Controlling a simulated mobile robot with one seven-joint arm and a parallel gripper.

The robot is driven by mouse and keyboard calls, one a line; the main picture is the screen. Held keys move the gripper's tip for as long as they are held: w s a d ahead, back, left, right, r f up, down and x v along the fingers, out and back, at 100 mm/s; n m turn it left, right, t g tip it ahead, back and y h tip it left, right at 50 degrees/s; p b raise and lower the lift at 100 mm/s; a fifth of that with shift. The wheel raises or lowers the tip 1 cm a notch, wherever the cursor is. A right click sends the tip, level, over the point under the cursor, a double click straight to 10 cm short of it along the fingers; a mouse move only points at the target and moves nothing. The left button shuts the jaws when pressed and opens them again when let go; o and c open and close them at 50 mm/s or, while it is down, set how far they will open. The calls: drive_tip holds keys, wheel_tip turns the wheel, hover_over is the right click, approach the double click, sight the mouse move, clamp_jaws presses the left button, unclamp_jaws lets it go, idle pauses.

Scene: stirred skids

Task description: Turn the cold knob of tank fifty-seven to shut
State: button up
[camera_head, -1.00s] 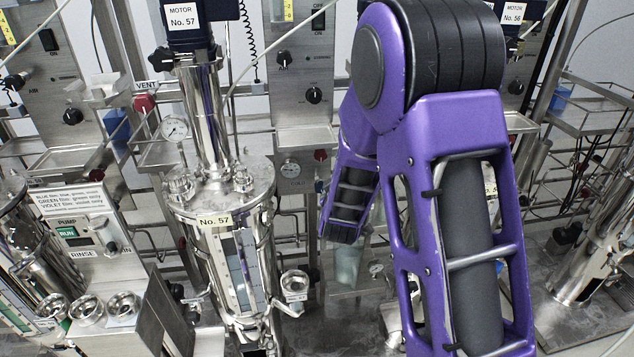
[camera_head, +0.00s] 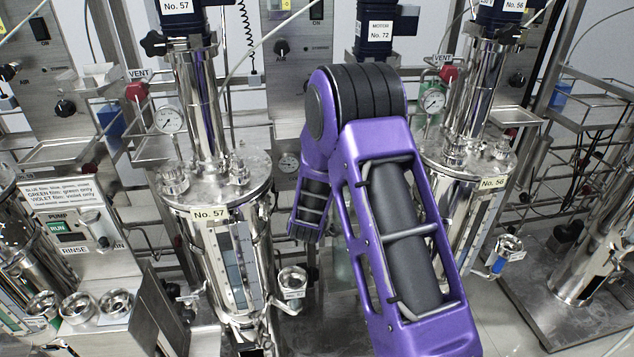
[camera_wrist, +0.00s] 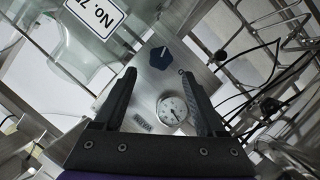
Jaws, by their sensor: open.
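Tank No. 57 (camera_head: 222,260) is the tall steel vessel left of centre in the head view. In the wrist view, a dark blue knob (camera_wrist: 160,58) with a light mark sits on a steel panel (camera_wrist: 148,88), just beyond my gripper (camera_wrist: 158,75). My gripper is open and empty, with one finger on each side of the knob's line and apart from it. A round gauge (camera_wrist: 172,110) shows between the fingers. The knob's label is not readable, and I cannot tell which tank it serves. My gripper is hidden in the head view.
A number sign (camera_wrist: 95,15) starting "No. 7" hangs at the wrist view's upper left, on a glass vessel. Black cables (camera_wrist: 265,95) and rails lie to the right. Tank No. 56 (camera_head: 465,215) stands right of my arm in the head view.

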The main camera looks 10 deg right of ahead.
drive_tip(key=x, duration=0.7)
drive_tip(key=shift+w+f+b, duration=0.1)
drive_tip(key=shift+b, duration=0.2)
clamp_jaws()
